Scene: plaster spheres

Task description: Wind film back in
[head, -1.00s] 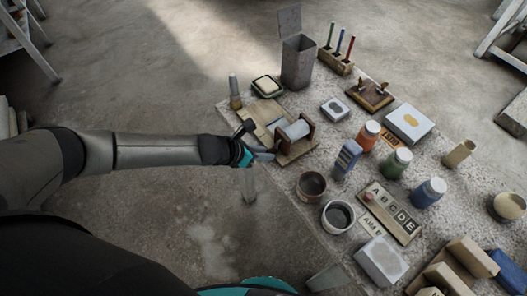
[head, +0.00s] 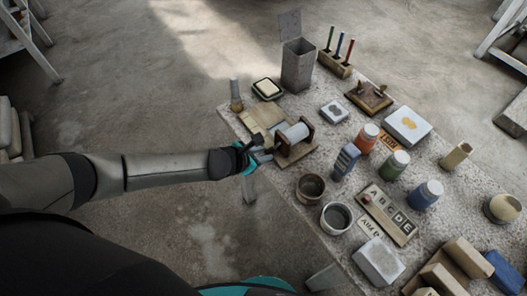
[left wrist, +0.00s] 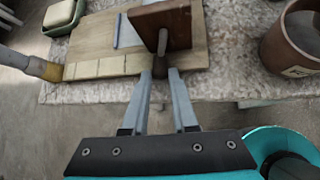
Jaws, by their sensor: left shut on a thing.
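The film winder stands at the table's left edge: a pale grey roll (head: 294,132) between brown wooden uprights on a wooden base. In the left wrist view a brown upright (left wrist: 183,25) shows close, with a grey shaft end (left wrist: 162,42) sticking out toward me. A flat board with pale strips (left wrist: 105,67) lies beside it. My left gripper (head: 263,152) is at the winder's near side, just off the table edge. In the left wrist view its fingers (left wrist: 161,76) are close together below the shaft end, shut on the winder's crank handle, which they mostly hide. My right gripper is out of view.
A brush (head: 236,93) and a dish with a pale block (head: 266,88) stand beyond the winder. A brown cup (head: 311,186) and a blue box (head: 346,161) stand near its right side. The floor left of the table is clear.

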